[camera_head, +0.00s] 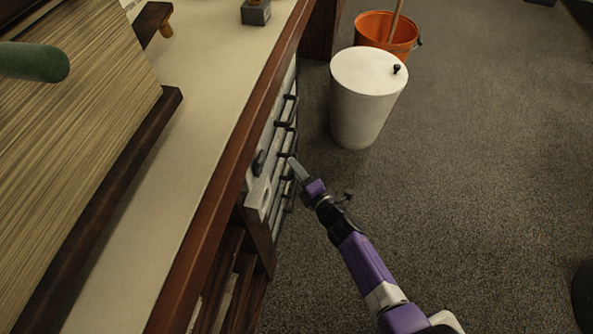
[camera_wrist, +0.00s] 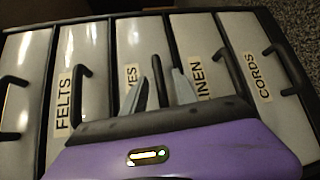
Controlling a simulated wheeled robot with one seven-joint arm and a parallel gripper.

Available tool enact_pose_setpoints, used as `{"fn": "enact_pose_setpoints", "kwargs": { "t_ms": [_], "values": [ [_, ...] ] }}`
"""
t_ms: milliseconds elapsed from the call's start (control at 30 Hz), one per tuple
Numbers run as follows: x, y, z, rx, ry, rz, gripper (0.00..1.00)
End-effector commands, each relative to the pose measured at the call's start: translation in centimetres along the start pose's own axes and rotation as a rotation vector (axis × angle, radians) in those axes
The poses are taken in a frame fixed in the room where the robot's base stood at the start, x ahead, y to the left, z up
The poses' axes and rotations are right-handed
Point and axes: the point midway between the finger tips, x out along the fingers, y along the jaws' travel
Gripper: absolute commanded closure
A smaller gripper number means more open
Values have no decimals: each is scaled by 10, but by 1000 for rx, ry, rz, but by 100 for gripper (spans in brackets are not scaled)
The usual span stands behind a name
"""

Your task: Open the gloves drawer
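The gloves drawer (camera_wrist: 133,45) is the pale front in the middle of the wrist view. Its label is mostly covered by my gripper, with only "ES" showing. Its dark bar handle (camera_wrist: 157,72) stands between the two grey fingers of my gripper (camera_wrist: 163,80). The fingers are apart, one on each side of the handle; I cannot tell whether either touches it. The drawer looks shut, level with its neighbours. In the head view my gripper (camera_head: 293,164) is at the drawer fronts on the side of the bench, and the labels cannot be read.
The felts drawer (camera_wrist: 82,40), linen drawer (camera_wrist: 196,38) and cords drawer (camera_wrist: 245,35) flank it, each with a dark handle. A white bin (camera_head: 365,105) and an orange bucket (camera_head: 400,38) stand on the floor beyond.

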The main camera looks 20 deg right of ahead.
Motion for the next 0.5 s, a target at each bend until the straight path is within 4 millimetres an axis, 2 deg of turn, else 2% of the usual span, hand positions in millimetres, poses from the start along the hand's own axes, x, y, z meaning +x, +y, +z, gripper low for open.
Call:
{"fn": "enact_pose_setpoints", "kwargs": {
  "t_ms": [233,267,400,500],
  "values": [
    [1,0,0,1,0,-1,66],
    [1,0,0,1,0,-1,70],
    [1,0,0,1,0,-1,97],
    [1,0,0,1,0,-1,100]
  ]
}}
